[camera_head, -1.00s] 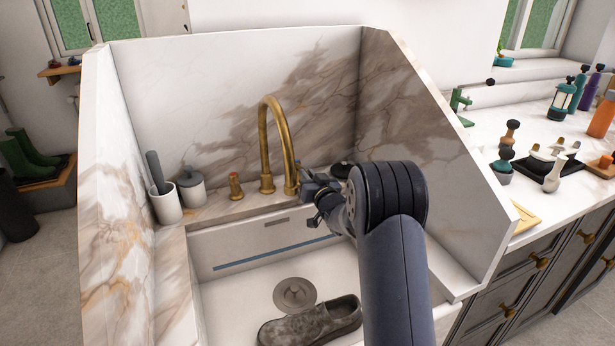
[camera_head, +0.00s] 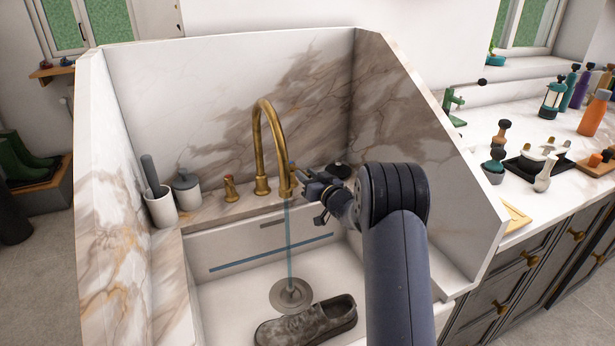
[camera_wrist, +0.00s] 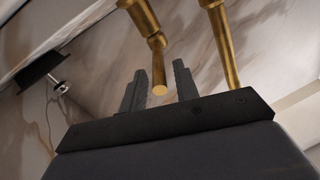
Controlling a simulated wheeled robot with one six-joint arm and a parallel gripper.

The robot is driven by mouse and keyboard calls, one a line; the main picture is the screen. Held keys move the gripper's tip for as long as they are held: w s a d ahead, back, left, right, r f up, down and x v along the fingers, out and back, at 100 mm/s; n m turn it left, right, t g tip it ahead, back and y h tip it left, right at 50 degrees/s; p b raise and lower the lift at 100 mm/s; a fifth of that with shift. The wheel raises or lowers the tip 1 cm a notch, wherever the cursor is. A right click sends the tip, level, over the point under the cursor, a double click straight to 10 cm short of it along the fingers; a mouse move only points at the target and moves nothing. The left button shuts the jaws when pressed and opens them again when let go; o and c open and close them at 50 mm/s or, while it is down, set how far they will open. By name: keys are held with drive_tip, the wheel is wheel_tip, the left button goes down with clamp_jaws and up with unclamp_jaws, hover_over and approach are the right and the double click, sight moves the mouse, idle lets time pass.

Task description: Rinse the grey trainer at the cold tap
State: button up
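The grey trainer (camera_head: 312,322), blotched with brown marks, lies on its sole in the sink (camera_head: 235,305), just in front of the round drain (camera_head: 290,294). The brass gooseneck tap (camera_head: 260,130) stands at the back; a thin stream of water (camera_head: 289,240) falls from it to the drain, apart from the trainer. My gripper (camera_head: 300,182) is beside the right-hand brass handle (camera_head: 284,180). In the wrist view, the gripper's fingers (camera_wrist: 158,88) stand apart with a brass end (camera_wrist: 160,90) between them; visible gaps remain. Another brass handle (camera_head: 230,189) stands left of the spout.
Tall marble splash walls (camera_head: 430,165) close in the sink at the back and sides. A white cup with a grey handle (camera_head: 161,207) and a lidded jar (camera_head: 187,190) stand on the left ledge. The right counter holds several bottles and a black tray (camera_head: 535,165).

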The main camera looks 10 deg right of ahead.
drive_tip(key=shift+o, duration=0.4)
drive_tip(key=shift+s+d, duration=0.15)
drive_tip(key=shift+s, duration=0.15)
drive_tip(key=v, duration=1)
drive_tip(key=shift+b, duration=0.4)
drive_tip(key=x, duration=1)
drive_tip(key=shift+w+p, duration=0.25)
drive_tip(key=shift+p, duration=0.15)
drive_tip(key=shift+w+a+f, duration=0.1)
drive_tip(key=shift+a, duration=0.15)
drive_tip(key=shift+a+h, duration=0.1)
drive_tip(key=shift+h, duration=0.2)
drive_tip(key=shift+b, duration=0.3)
